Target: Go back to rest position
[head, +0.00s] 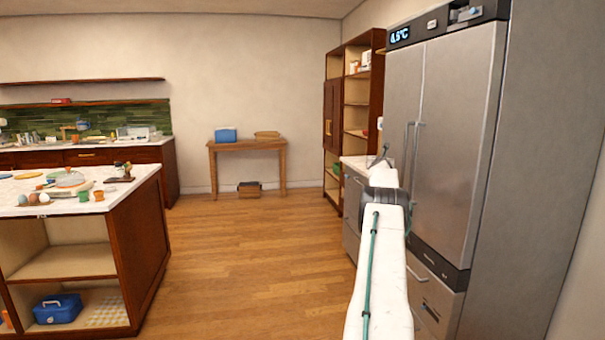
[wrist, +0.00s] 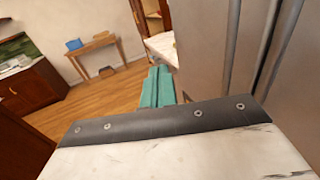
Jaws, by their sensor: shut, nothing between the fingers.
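My gripper shows in the wrist view as two teal fingers (wrist: 158,72) pressed together with nothing between them. It points out over the wooden floor, in front of the steel fridge (wrist: 275,50). In the head view my white arm reaches forward and up from the bottom right, beside the fridge (head: 455,140). There its dark wrist joint overlaps the fridge's left edge, and the fingers are too small and hidden to make out clearly.
The island (head: 135,235) with dishes and food stands at left. A wooden table (head: 248,146) with a blue box (head: 226,135) is against the far wall. A tall shelf (head: 334,110) and a low counter (head: 352,163) stand beyond the fridge. The middle floor (head: 250,260) is clear.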

